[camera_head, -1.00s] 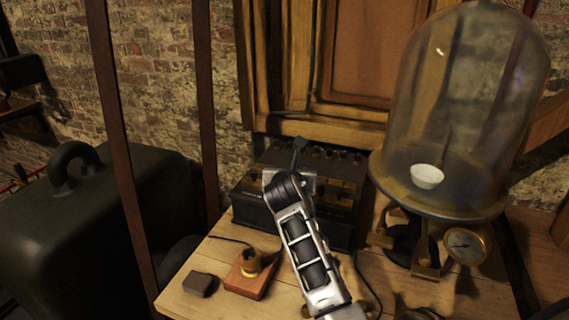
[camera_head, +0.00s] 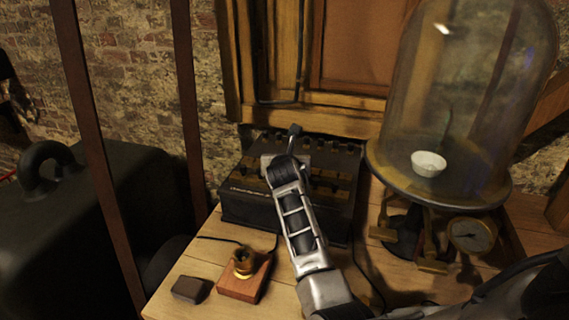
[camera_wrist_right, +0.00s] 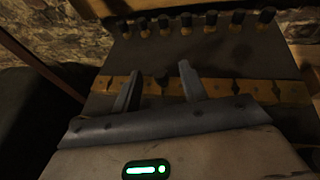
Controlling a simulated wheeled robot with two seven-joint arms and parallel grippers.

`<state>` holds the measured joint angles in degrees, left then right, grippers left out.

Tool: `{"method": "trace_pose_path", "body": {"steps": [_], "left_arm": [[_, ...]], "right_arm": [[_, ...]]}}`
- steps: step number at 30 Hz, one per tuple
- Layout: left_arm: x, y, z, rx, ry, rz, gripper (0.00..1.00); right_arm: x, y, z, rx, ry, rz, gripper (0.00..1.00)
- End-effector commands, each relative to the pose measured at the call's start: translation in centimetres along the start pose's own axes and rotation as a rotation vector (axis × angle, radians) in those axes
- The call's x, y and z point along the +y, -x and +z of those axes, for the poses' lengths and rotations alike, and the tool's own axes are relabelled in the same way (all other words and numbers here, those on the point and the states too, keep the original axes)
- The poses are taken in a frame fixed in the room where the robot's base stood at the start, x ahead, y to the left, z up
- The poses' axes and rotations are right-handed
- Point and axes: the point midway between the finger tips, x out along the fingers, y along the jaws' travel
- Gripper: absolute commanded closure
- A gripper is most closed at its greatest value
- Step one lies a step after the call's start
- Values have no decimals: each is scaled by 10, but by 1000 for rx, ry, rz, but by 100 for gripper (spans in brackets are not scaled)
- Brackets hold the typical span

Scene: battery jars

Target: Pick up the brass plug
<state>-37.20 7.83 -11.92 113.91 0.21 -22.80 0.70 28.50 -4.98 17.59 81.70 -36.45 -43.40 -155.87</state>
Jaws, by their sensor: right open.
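A black box with brass strips (camera_head: 240,190) stands at the back of the wooden table. The right wrist view shows the brass strip (camera_wrist_right: 255,92) close up. My right gripper (camera_wrist_right: 158,82) is open and empty over the box. In the head view the right gripper (camera_head: 291,138) reaches over the box, and its arm hides part of it. My left gripper is not in view.
Several dark-topped brass knobs (camera_wrist_right: 186,22) line the box's far edge. A wooden block with a brass fitting (camera_head: 243,280) and a dark block (camera_head: 191,289) lie at the front left. A glass bell jar (camera_head: 470,90) with a gauge (camera_head: 471,236) stands at the right.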

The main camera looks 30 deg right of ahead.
Motion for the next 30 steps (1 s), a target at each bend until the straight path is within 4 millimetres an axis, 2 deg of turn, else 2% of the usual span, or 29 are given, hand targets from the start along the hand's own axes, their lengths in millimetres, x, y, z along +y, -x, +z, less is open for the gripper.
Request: {"method": "trace_pose_path", "body": {"steps": [2, 6, 17, 23, 26, 30], "left_arm": [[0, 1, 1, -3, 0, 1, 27], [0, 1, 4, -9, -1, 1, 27], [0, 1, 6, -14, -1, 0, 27], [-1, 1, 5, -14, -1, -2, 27], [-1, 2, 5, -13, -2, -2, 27], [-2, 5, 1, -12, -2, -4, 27]], "right_arm": [[0, 0, 1, 0, 0, 0, 60], [0, 0, 1, 0, 0, 0, 99], [0, 1, 2, -2, 1, 0, 100], [0, 7, 18, -6, 2, 0, 100], [-1, 15, 34, -7, 2, -1, 100], [-8, 50, 52, -9, 1, -1, 100]]}}
